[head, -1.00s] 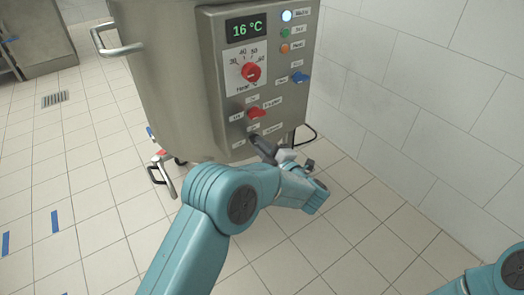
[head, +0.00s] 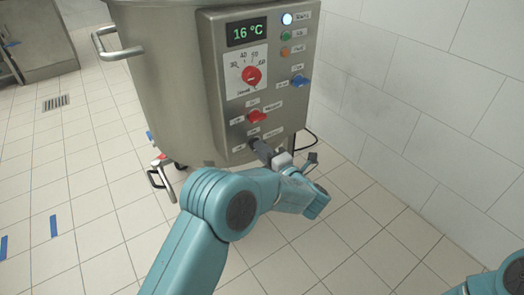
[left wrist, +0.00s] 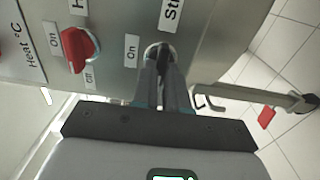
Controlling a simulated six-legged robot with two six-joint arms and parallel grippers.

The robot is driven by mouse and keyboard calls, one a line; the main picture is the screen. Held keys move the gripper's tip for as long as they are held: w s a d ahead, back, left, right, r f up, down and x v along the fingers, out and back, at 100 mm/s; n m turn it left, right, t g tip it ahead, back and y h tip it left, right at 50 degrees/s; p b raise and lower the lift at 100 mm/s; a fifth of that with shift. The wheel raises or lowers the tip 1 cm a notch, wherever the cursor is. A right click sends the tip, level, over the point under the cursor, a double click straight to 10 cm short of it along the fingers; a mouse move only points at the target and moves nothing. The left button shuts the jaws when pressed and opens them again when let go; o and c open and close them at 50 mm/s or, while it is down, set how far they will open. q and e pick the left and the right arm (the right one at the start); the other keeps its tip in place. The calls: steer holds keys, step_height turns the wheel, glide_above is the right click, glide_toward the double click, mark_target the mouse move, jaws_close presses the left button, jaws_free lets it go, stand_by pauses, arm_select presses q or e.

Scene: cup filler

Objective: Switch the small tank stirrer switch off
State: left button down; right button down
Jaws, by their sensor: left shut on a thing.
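The stirrer switch (left wrist: 154,50) is a small dark knob low on the tank's control panel. In the left wrist view it sits beside an "On" label and a partly cut-off "Sti…" label. My left gripper (left wrist: 163,62) is shut on it, and the fingers hide most of the knob, so I cannot tell which way it points. In the head view the left gripper (head: 259,148) reaches the bottom of the panel from the lower right. The right gripper is out of view.
The steel panel (head: 238,100) carries a 16 °C display (head: 247,33), a red heat dial (head: 251,75), a red switch (head: 257,117) just above the gripper and a blue switch (head: 300,81). A tiled wall (head: 420,90) stands to the right.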

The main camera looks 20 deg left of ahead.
arm_select(q)
steer(key=shift+a+r, duration=0.1)
steer(key=shift+r, duration=0.05)
steer(key=c, duration=1.2)
jaws_free()
steer(key=shift+w, duration=0.1)
steer(key=shift+o, duration=0.2)
